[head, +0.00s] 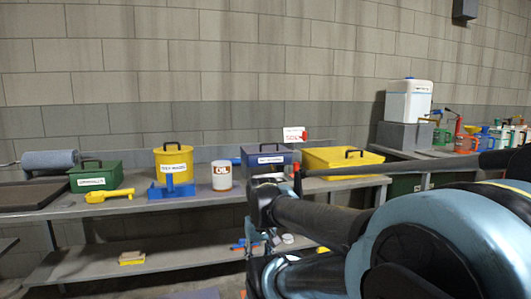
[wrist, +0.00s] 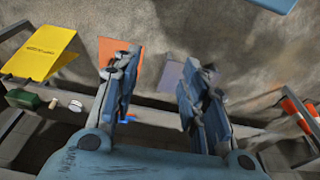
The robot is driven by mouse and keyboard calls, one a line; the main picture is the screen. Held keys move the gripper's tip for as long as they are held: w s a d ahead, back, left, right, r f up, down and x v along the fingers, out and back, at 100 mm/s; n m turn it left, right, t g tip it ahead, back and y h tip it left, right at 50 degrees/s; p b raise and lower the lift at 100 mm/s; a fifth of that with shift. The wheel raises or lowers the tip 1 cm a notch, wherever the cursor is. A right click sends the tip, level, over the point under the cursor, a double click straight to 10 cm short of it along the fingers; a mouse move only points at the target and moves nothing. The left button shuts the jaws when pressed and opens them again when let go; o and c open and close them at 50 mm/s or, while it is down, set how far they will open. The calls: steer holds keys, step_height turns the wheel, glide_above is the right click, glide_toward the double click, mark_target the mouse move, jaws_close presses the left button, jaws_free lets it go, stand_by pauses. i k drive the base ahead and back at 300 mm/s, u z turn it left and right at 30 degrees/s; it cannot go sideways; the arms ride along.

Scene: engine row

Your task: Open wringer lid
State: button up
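Several lidded containers with black handles stand on the grey bench; their labels are too small for me to tell which is the wringer. They are a green box (head: 95,178), a yellow round drum (head: 174,157), a dark blue-purple box (head: 270,157) partly behind my arm, and a wide yellow box (head: 342,162). All their lids look shut. My gripper (wrist: 160,75) is open in the wrist view, with its two blue fingers apart and nothing held between them. It points down at floor level clutter, apart from every lid. In the head view my arm hides most of it.
The bench (head: 225,196) also carries a white oil can (head: 221,176), a yellow scoop-like tool (head: 109,195) and a blue stand (head: 171,189). A lower shelf (head: 190,262) is mostly free. The wrist view shows a yellow panel (wrist: 45,48) and an orange panel (wrist: 115,60).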

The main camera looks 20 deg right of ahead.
mark_target(264, 148)
steer(key=z, duration=1.55)
steer(key=k, duration=0.8)
steer(key=u, duration=0.95)
steer(key=i, duration=1.05)
